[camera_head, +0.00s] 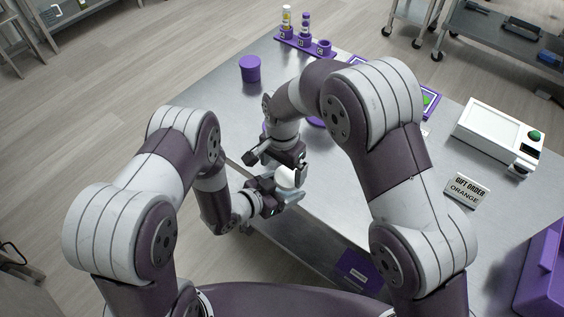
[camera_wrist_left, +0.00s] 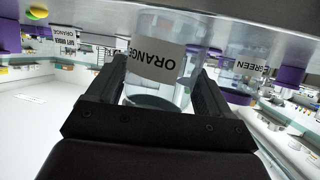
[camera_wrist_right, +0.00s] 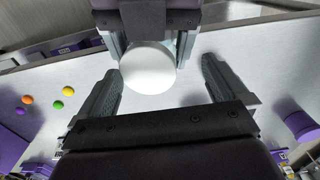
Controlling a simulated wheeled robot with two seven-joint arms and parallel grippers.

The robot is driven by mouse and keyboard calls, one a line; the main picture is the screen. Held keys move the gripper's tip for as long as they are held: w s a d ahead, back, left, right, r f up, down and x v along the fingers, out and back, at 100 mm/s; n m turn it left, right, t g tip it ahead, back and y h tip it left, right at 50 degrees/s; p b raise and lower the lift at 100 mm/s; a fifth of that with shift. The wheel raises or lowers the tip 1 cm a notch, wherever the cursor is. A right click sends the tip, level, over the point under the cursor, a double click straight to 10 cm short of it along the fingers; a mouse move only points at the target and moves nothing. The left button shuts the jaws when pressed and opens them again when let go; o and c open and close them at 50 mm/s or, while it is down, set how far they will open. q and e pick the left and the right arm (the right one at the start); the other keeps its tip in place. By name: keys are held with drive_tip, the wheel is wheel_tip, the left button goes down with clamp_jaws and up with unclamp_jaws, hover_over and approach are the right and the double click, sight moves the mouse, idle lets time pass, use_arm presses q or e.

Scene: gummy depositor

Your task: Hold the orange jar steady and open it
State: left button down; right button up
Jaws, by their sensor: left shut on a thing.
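The orange jar (camera_wrist_left: 157,60) is clear and carries an ORANGE label. It sits between the fingers of my left gripper (camera_wrist_left: 160,75), which is shut on it; in the head view it is mostly hidden by the grippers. Its round white top (camera_wrist_right: 148,68) shows in the right wrist view, between the left gripper's fingers. My right gripper (camera_wrist_right: 161,72) is open. Its two fingers stand apart on either side of the white top, with gaps visible; I see no contact.
A jar labelled GREEN (camera_wrist_left: 243,72) stands nearby. The metal table (camera_head: 215,100) holds a purple cylinder (camera_head: 250,68), a rack of tubes (camera_head: 305,47), a white device (camera_head: 495,130), a GIFT ORDER ORANGE sign (camera_head: 467,190) and a purple bin (camera_head: 545,275). Several coloured gummies (camera_wrist_right: 58,105) lie left in the right wrist view.

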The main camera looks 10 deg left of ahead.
drive_tip(key=shift+s+f, duration=0.1)
drive_tip(key=shift+f, duration=0.15)
clamp_jaws()
drive_tip(key=shift+d, duration=0.1)
drive_tip(key=n, duration=0.4)
drive_tip(key=shift+s, duration=0.35)
drive_tip(key=n, duration=0.6)
drive_tip(key=shift+s+d, duration=0.25)
drive_tip(key=shift+s, duration=0.15)
drive_tip(key=shift+f, duration=0.1)
